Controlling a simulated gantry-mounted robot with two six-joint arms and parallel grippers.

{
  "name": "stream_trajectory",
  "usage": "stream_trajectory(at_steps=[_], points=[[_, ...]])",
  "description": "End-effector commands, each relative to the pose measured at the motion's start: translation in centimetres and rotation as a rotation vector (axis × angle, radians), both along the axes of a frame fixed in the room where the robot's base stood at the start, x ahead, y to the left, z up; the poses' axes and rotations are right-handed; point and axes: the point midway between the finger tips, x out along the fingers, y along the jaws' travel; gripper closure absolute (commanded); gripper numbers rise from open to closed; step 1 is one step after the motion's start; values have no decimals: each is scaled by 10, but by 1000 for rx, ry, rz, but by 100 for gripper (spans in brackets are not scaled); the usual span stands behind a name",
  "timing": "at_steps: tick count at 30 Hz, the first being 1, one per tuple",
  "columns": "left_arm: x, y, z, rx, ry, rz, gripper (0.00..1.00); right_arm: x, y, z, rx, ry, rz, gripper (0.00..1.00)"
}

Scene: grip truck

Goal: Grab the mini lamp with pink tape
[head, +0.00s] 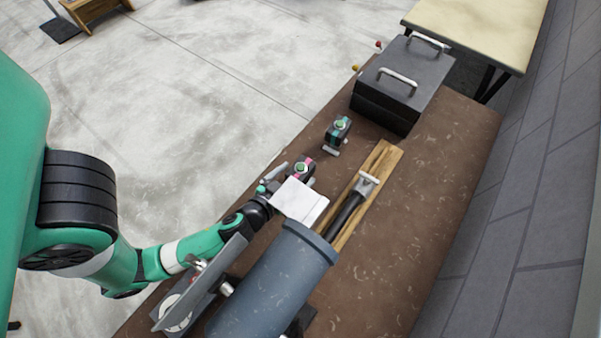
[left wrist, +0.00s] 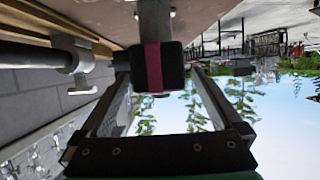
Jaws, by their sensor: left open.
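The mini lamp with pink tape (head: 302,168) stands near the left edge of the brown table. In the left wrist view it shows as a dark block with a pink band (left wrist: 153,67), just beyond and between my finger ends. My left gripper (head: 287,180) is open, its fingers (left wrist: 160,82) apart on either side of the lamp, with nothing clearly gripped. Whether a finger touches the lamp I cannot tell. A second mini lamp with teal tape (head: 338,129) stands farther up the table. My right gripper is not in view.
A white square panel (head: 299,201) is close beside my left gripper. A blue-grey cylinder (head: 275,285) lies on the brown table (head: 420,215), near a wooden plank (head: 383,158) with a dark-handled tool. A black toolbox (head: 402,85) stands at the back. The table's right side is clear.

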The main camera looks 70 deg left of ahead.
Motion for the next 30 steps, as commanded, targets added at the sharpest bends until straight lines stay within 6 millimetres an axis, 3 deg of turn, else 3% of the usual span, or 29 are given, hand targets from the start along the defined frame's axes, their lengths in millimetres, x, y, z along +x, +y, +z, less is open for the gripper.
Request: stream_trajectory(at_steps=[4, 12, 27, 30], points=[[19, 15, -8, 0, -3, 4, 0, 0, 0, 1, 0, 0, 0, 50], [23, 17, -11, 1, -1, 0, 0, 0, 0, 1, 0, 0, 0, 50], [22, 17, -11, 0, 0, 0, 88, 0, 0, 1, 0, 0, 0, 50], [22, 17, -11, 0, 0, 0, 100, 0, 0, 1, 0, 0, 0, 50]])
